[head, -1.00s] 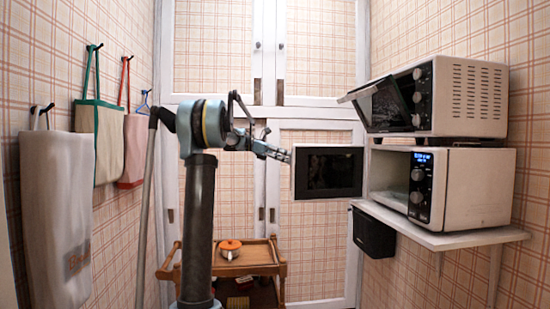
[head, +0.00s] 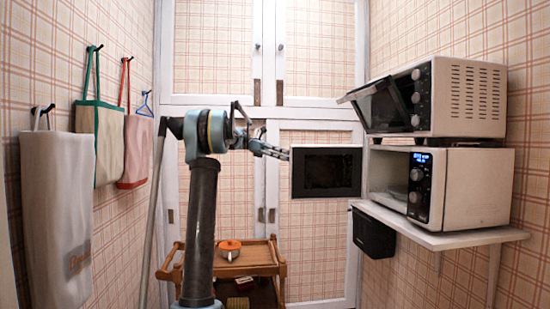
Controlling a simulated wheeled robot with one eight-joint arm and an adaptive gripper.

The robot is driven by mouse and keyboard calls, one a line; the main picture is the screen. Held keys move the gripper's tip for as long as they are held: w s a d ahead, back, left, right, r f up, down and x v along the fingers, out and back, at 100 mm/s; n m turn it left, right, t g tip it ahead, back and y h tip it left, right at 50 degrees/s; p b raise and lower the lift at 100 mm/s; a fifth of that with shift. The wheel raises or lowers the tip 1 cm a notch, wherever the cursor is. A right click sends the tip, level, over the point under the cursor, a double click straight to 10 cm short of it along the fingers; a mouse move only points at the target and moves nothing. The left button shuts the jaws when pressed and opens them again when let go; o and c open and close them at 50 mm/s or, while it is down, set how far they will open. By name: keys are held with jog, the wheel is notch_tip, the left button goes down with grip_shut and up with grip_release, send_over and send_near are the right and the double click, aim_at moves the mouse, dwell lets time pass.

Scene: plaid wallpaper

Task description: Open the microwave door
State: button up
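The white microwave (head: 476,188) stands on the wall shelf at the right. Its dark control panel with knobs and a lit blue display faces left.
A toaster oven (head: 468,98) with its door tilted open sits above the microwave. The white shelf (head: 450,238) carries the microwave, with a black box (head: 373,234) below its left end. A wooden cart (head: 245,260) holds an orange-lidded pot (head: 229,249). Bags (head: 97,145) hang at the left.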

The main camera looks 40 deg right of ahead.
jog(key=w+d, duration=0.2)
jog(key=w, duration=0.6)
jog(key=shift+d, duration=0.2)
dwell(0.7)
jog(key=shift+f, duration=0.1)
dwell(0.4)
jog(key=s+a+f+m+t, duration=0.1)
jog(key=s+a+f+t, duration=0.25)
jog(key=a, duration=0.55)
jog(key=s+a+f+t+y, duration=0.1)
jog(key=s+a+f+t, duration=0.3)
jog(key=a, duration=0.6)
jog(key=s+a+f+m+t, duration=0.1)
jog(key=s+a+f+t, duration=0.15)
jog(key=a+f, duration=0.45)
jog(key=s+a+f+m+t+y, duration=0.2)
jog(key=s+a+f+y, duration=0.1)
jog(key=s+a+f, duration=0.7)
jog(key=s+a+f+m+t+y, duration=0.3)
jog(key=s+a+f, duration=0.6)
jog(key=a+f, duration=0.9)
jog(key=shift+s+a+f+y, duration=0.35)
jog(key=shift+a+f+y, duration=0.05)
jog(key=shift+a, duration=0.3)
